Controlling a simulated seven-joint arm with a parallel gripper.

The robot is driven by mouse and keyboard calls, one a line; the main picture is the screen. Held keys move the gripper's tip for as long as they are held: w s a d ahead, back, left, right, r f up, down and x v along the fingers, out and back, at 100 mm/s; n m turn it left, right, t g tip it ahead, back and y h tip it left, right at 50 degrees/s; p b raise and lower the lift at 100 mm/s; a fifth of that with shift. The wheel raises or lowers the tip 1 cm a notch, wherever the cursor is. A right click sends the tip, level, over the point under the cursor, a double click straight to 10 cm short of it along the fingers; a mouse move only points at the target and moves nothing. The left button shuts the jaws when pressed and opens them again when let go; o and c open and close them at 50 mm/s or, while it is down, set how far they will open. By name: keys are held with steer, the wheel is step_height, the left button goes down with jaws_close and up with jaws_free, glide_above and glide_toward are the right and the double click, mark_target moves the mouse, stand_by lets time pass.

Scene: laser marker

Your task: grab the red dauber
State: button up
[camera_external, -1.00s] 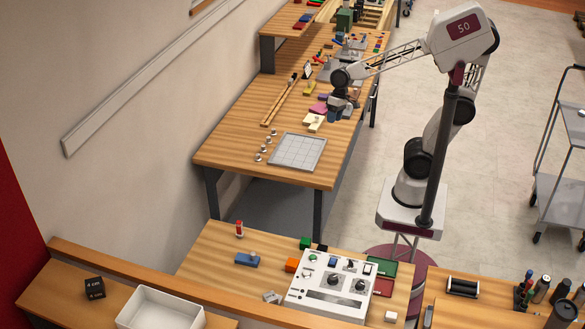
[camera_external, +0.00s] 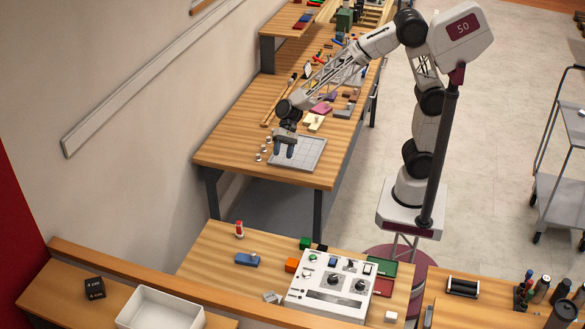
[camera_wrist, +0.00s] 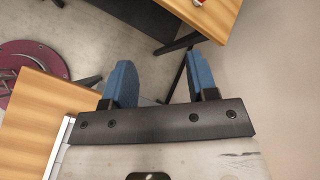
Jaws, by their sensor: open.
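A small upright red and white piece, which looks like the red dauber (camera_external: 239,230), stands at the left of the front table. A red and white bit of it seems to show at the top edge of the wrist view (camera_wrist: 198,3), cut off by the frame. My gripper (camera_external: 284,152) is over the grey gridded plate on the middle bench, behind and above the dauber and well apart from it. In the wrist view, its two blue fingers (camera_wrist: 163,80) are spread with nothing between them.
The grey plate (camera_external: 309,154) and small round pieces (camera_external: 264,149) lie on the middle bench. A floor gap separates it from the front table. Near the dauber are a blue block (camera_external: 247,259), an orange block (camera_external: 291,265) and a white control panel (camera_external: 330,290).

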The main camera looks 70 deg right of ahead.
steer(key=w+a+f+m+y, duration=0.1)
steer(key=w+a+f+m, duration=0.1)
steer(key=w+a+f, duration=0.3)
steer(key=w+a+f+m+y, duration=0.1)
steer(key=a+f+m, duration=0.15)
steer(key=a, duration=0.45)
steer(key=m+t+y, duration=0.1)
steer(key=m+y, duration=0.1)
steer(key=m, duration=0.2)
glide_toward(239, 228)
steer(key=a+f, duration=0.1)
steer(key=f, duration=0.1)
steer(key=shift+w+r, duration=0.2)
steer(key=shift+w, duration=0.2)
steer(key=shift+a, duration=0.1)
steer(key=shift+x, duration=1.25)
steer(key=shift+a+f, duration=0.1)
steer(key=shift+x, duration=2.45)
steer(key=shift+s+f, duration=0.15)
steer(key=shift+s, duration=0.05)
